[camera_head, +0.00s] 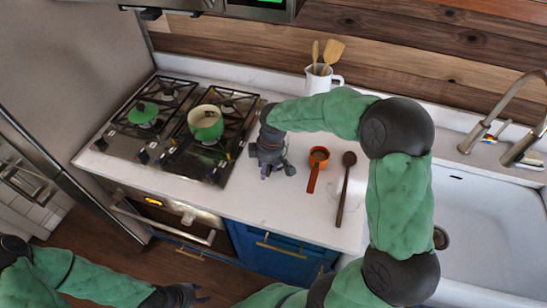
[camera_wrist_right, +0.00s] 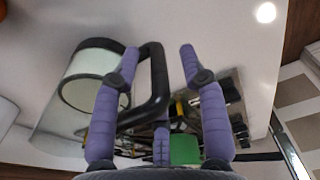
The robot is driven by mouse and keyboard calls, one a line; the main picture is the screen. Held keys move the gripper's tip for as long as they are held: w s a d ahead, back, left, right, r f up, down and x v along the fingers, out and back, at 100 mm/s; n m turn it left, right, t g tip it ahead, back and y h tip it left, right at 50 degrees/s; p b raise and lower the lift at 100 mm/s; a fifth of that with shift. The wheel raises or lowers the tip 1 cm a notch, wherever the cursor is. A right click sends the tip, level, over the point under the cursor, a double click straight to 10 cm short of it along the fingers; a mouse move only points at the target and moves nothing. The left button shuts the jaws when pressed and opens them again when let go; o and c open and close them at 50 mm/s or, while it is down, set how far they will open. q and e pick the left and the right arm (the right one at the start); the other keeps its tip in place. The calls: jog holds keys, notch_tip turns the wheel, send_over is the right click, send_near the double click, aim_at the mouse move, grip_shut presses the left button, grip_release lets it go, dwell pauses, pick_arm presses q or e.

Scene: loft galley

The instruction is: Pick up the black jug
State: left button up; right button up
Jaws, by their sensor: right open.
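The jug's black handle (camera_wrist_right: 159,75) shows in the right wrist view as a squared loop, beside a pale round jug body with a dark rim (camera_wrist_right: 90,72). My right gripper (camera_wrist_right: 160,50) is open, its purple fingers on either side of the handle's upright part; the left finger overlaps the loop. Contact cannot be told. In the head view my right gripper (camera_head: 274,170) hangs over the counter beside the hob, and I cannot make out the jug there. My left gripper (camera_head: 186,296) is low at the bottom edge, away from the counter; its jaws are unclear.
A gas hob (camera_head: 170,130) carries a green pot (camera_head: 206,123) and a green lid (camera_head: 143,113). A white utensil jug (camera_head: 320,80) stands behind; a sink (camera_head: 480,220) is at right.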

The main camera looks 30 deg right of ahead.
jog(key=shift+w+f, duration=0.1)
jog(key=shift+f, duration=0.7)
grip_shut()
jog(key=shift+a, duration=0.1)
jog(key=shift+r, duration=0.3)
jog(key=shift+r+p, duration=0.3)
jog(key=shift+r, duration=1.2)
jog(key=s+a+r+p, duration=0.1)
jog(key=s+a+r, duration=0.1)
jog(key=a+r, duration=0.2)
jog(key=s+a+r+p, duration=0.1)
jog(key=s+a+r, duration=0.2)
jog(key=a+r, duration=0.2)
jog(key=shift+s+a+r, duration=0.25)
jog(key=shift+s+a, duration=0.05)
jog(key=shift+a, duration=1.5)
